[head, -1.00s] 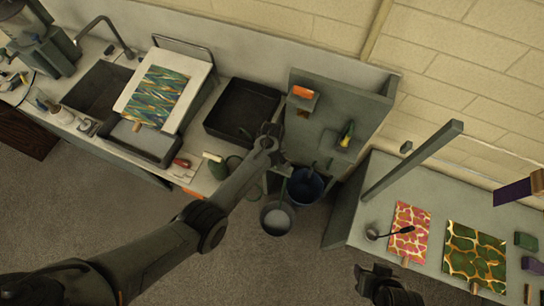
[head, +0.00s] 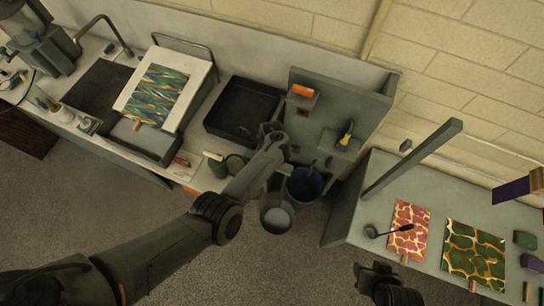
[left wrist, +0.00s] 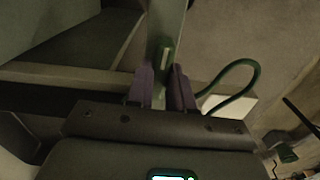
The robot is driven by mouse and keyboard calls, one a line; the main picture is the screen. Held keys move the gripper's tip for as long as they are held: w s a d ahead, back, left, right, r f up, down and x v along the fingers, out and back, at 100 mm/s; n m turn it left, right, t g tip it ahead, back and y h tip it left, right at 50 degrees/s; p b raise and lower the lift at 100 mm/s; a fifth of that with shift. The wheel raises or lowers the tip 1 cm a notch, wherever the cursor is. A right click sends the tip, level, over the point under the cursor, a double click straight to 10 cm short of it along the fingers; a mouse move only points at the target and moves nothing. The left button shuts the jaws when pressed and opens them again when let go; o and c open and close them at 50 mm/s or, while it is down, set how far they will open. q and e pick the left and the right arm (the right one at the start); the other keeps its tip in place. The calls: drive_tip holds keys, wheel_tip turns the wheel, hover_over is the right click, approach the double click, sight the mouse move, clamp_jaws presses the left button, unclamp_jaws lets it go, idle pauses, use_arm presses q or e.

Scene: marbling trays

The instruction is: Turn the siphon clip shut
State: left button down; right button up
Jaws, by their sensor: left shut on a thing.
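My left gripper (left wrist: 161,78) shows in the left wrist view with its two purple fingers shut on a slim grey-green piece with a pale stripe, which appears to be the siphon clip (left wrist: 166,52). A dark green hose (left wrist: 253,72) loops out to the right beside the fingers. In the head view my left arm reaches to the gap between the black tray (head: 243,113) and the grey upright panel; the fingers and the clip are hidden there. My right gripper (head: 378,283) is at the bottom, away from the clip, and its jaw opening is unclear.
A blue bucket (head: 306,186) and a grey bucket (head: 276,215) stand close below my left wrist. The grey panel (head: 335,105) rises just right of it. Marbled sheets (head: 475,252) and a ladle (head: 373,231) lie on the right table.

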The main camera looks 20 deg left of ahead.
idle(0.5)
use_arm(q)
drive_tip(key=c, duration=1)
unclamp_jaws()
wheel_tip(320, 180, up, 11)
drive_tip(key=p, duration=0.3)
drive_tip(key=shift+f, duration=0.1)
